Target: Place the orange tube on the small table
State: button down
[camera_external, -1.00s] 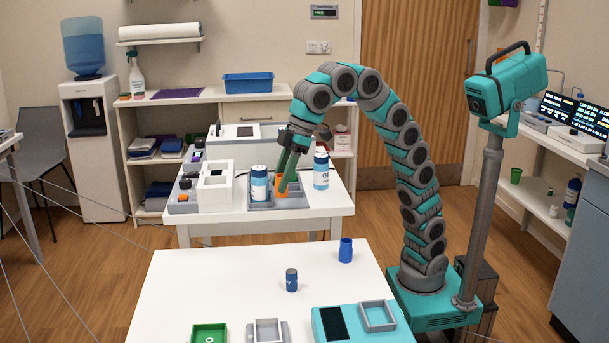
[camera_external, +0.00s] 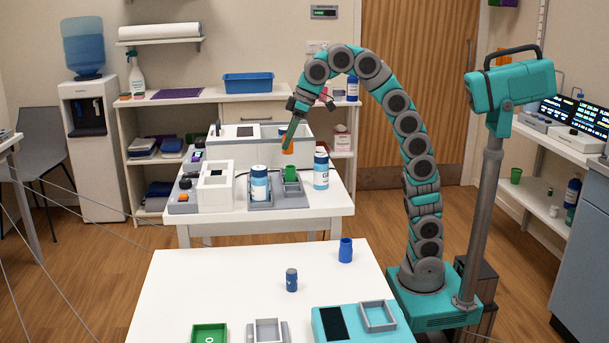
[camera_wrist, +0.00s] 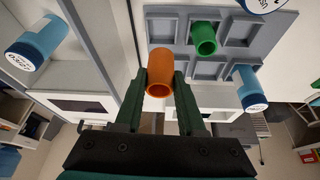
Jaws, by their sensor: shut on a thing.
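The orange tube (camera_external: 287,146) is held at the fingertips of my gripper (camera_external: 292,131), above the grey rack (camera_external: 264,205) on the rear white table (camera_external: 330,208). In the wrist view the orange tube (camera_wrist: 160,82) sits between the two dark green fingers of my gripper (camera_wrist: 161,88), its open end facing the camera. It is clear of the rack (camera_wrist: 265,30). A front white table (camera_external: 215,280) stands nearer the camera. I cannot tell which of the two tables is the small one.
A green tube (camera_external: 290,173) stands in the rack. White-and-blue bottles stand at the rack (camera_external: 259,183) and right of it (camera_external: 321,171). The front table carries a blue cup (camera_external: 345,250), a dark blue jar (camera_external: 291,280), a green tray (camera_external: 209,334) and a teal device (camera_external: 345,325). Its left part is clear.

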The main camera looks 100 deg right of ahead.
aim_at(292, 151)
jog(key=shift+s+d+f, duration=0.1)
jog(key=shift+f, duration=0.85)
jog(key=shift+f+b, duration=1.45)
jog(key=shift+f, duration=1.05)
jog(key=shift+f, duration=0.35)
jog(key=c, duration=0.5)
grip_release()
jog(key=shift+f, duration=0.15)
jog(key=shift+o, duration=0.4)
jog(key=shift+f, duration=0.1)
